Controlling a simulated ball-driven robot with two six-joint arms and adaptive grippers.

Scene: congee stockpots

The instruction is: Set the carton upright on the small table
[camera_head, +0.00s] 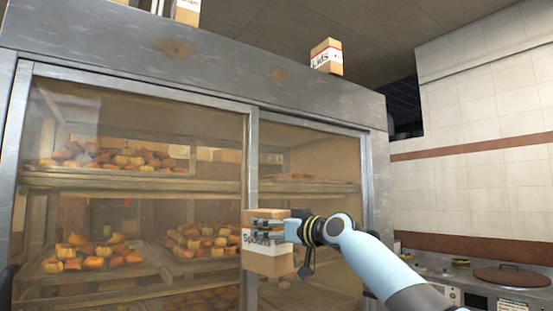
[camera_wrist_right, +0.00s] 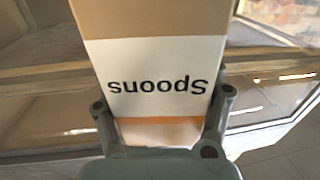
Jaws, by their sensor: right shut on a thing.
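A brown carton (camera_head: 266,262) with a white band reading "Spoons" is held in the air in front of the glass cabinet. My right gripper (camera_head: 270,230) is shut on it from the right side, with its fingers at the white band. In the right wrist view the carton (camera_wrist_right: 150,75) fills the space between the fingers of my right gripper (camera_wrist_right: 165,105), and its label reads upside down. The carton looks close to upright in the head view. The small table cannot be made out. My left gripper is not in view.
A large metal display cabinet (camera_head: 255,130) with glass doors and trays of bread stands close behind the carton. A "Lids" carton (camera_head: 327,57) and other cartons (camera_head: 187,10) stand on its top. A counter with a dark round lid (camera_head: 512,276) is at the right.

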